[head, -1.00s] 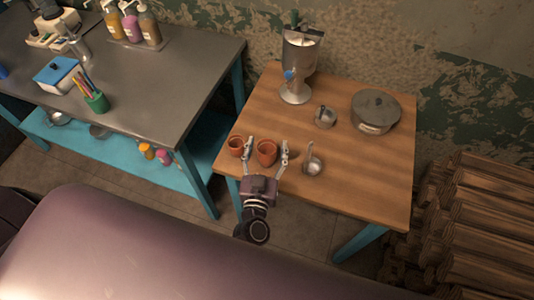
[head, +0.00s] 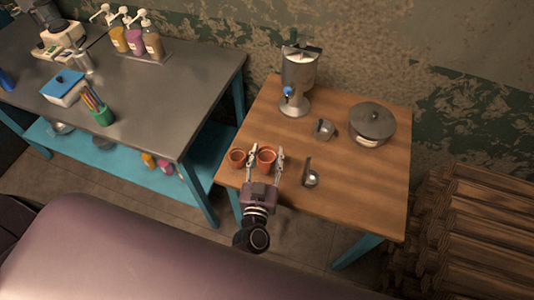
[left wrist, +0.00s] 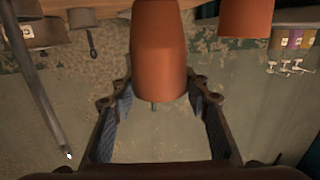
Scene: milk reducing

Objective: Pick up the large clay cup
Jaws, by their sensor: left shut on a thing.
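The large clay cup (head: 267,161) stands upright near the front left of the wooden table. My left gripper (head: 266,156) reaches in from the front, with one finger on each side of this cup, and is shut on it. In the left wrist view the orange-brown cup (left wrist: 158,45) fills the space between the finger pads. A smaller clay cup (head: 237,157) stands just left of the left finger; it also shows at the upper right of the left wrist view (left wrist: 245,15). I cannot tell whether the held cup is touching the table. My right gripper is not in view.
On the wooden table (head: 360,195) are a small ladle or pan (head: 312,180), a metal cup (head: 324,129), a lidded pot (head: 372,124) and a metal dispenser (head: 298,80). A grey workbench (head: 170,110) stands to the left. The table's front right is clear.

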